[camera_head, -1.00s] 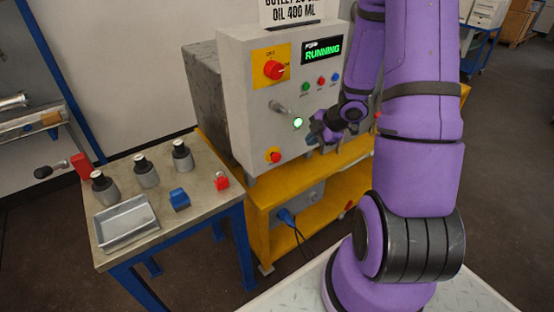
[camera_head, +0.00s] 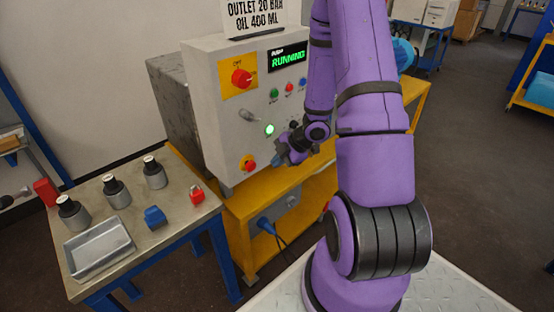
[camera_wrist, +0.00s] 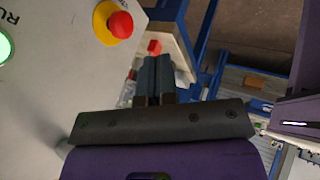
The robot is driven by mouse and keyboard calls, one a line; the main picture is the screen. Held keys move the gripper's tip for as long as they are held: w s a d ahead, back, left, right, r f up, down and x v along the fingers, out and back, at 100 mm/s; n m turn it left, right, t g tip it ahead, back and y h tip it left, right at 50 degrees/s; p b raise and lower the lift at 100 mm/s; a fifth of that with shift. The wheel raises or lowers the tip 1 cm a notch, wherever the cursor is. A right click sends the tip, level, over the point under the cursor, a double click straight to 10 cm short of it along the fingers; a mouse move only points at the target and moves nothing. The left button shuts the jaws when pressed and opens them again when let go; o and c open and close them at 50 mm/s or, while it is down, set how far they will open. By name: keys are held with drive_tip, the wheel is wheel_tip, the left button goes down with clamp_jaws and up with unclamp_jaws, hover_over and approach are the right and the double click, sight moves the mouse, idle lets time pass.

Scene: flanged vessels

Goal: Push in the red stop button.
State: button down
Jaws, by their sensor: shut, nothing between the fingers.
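The red stop button (camera_head: 249,163) sits on a yellow ring low on the front of the grey control panel (camera_head: 213,125). In the wrist view the red button (camera_wrist: 121,25) stands out from its yellow ring, up and to the left of the fingers. My gripper (camera_head: 280,160) is to the right of the button in the head view, apart from it. In the wrist view my gripper (camera_wrist: 157,62) has its fingers together and empty. The display (camera_head: 288,58) reads RUNNING, and a green lamp (camera_head: 269,130) is lit above the button.
A red rotary switch (camera_head: 241,78), a toggle lever (camera_head: 248,115) and several small coloured buttons are on the same panel. A workbench (camera_head: 180,223) at left holds several grey vessels, a metal tray (camera_head: 99,247), a blue block (camera_head: 155,217) and a red padlock-like item (camera_head: 197,194). The yellow cart (camera_head: 238,207) carries the panel.

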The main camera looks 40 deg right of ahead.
drive_tip(key=w+a+f, duration=0.3)
drive_tip(key=w+f, duration=0.2)
drive_tip(key=w, duration=0.2)
drive_tip(key=shift+w+f, duration=0.15)
drive_tip(key=shift+f, duration=0.2)
